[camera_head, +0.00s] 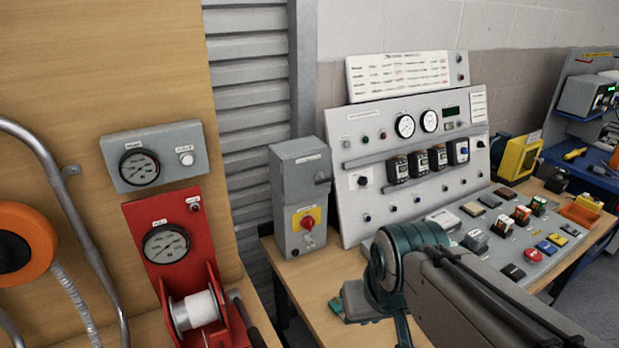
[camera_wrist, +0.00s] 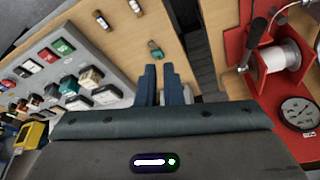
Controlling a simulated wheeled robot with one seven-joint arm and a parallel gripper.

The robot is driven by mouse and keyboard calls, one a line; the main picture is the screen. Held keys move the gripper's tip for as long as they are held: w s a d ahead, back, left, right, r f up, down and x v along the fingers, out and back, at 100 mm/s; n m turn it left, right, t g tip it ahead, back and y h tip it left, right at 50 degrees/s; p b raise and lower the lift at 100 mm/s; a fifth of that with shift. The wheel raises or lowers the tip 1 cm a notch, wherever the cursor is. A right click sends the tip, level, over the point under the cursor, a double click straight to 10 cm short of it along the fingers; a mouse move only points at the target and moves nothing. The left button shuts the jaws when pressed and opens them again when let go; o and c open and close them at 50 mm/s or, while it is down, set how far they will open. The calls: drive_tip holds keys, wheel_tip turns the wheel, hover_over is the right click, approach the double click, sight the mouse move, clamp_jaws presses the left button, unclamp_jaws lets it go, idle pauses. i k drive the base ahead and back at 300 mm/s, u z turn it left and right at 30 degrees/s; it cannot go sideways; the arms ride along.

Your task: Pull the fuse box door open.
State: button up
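The fuse box (camera_head: 300,195) is a grey upright box on the left end of the workbench in the head view. Its door looks shut; a red knob on a yellow plate (camera_head: 307,222) and a small dark catch at the right edge (camera_head: 322,180) show on it. I do not see the box in the wrist view. My gripper is right of and nearer than the box, apart from it; its fingers are not clear in the head view. In the wrist view my gripper (camera_wrist: 160,72) has two dark blue fingers with a narrow empty gap.
A white meter panel (camera_head: 380,155) stands right of the box, with a sloped module tray (camera_head: 545,265) before it. A red gauge stand (camera_head: 165,245) with a white spool is at the left. A small teal item (camera_wrist: 155,49) lies on the bench beyond the fingers.

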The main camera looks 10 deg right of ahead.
sight(299, 173)
drive_tip(key=k, duration=1)
drive_tip(key=z, duration=1.8)
drive_tip(key=i, duration=1.25)
drive_tip(key=u, duration=2.15)
drive_tip(key=i, duration=0.5)
drive_tip(key=z, duration=0.05)
